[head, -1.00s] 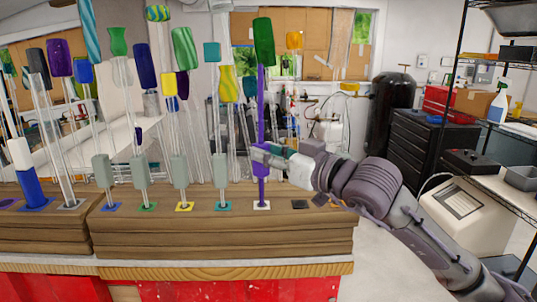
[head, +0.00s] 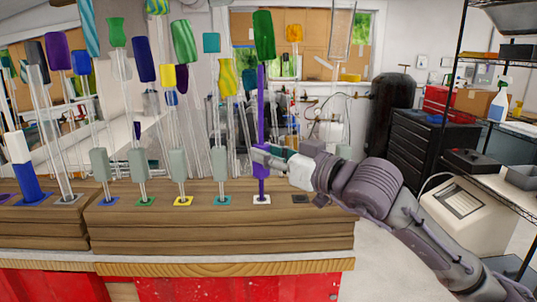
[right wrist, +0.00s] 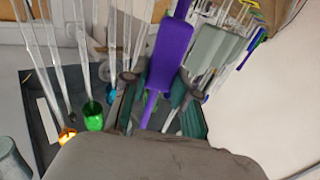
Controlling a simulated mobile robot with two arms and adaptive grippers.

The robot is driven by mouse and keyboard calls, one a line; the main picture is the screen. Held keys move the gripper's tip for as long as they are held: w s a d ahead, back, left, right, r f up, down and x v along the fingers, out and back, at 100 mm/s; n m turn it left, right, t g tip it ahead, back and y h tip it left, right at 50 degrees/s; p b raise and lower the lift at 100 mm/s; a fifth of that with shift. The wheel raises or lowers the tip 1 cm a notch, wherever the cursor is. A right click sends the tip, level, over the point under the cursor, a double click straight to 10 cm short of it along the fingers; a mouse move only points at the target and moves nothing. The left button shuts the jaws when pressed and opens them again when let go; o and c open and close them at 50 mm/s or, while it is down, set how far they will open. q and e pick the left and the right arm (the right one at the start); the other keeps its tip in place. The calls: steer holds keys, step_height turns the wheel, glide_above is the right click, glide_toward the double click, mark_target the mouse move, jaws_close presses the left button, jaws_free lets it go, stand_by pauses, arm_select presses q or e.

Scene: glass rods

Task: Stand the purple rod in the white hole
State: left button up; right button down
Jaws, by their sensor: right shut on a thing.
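The purple rod (head: 261,110) stands upright over the wooden block, its lower end at the white square (head: 255,201) with the hole. I cannot tell whether its tip is inside. My right gripper (head: 262,155) is shut on the rod's thicker lower part, just above the block. In the right wrist view, the purple rod (right wrist: 168,50) passes between the fingers of my right gripper (right wrist: 160,100), and its thin end points down past them. My left gripper is not in view.
Several clear rods with grey-green sleeves (head: 219,163) stand in coloured holes left of the purple rod. A dark square (head: 300,199) is to its right. Coloured glass pieces, including a green one (head: 263,33), rise behind. The wooden block (head: 220,230) sits on a red bench (head: 210,289).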

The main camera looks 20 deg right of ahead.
steer(key=shift+f+b, duration=0.3)
steer(key=shift+b, duration=0.1)
steer(key=c, duration=0.8)
jaws_free()
steer(key=v, duration=1.2)
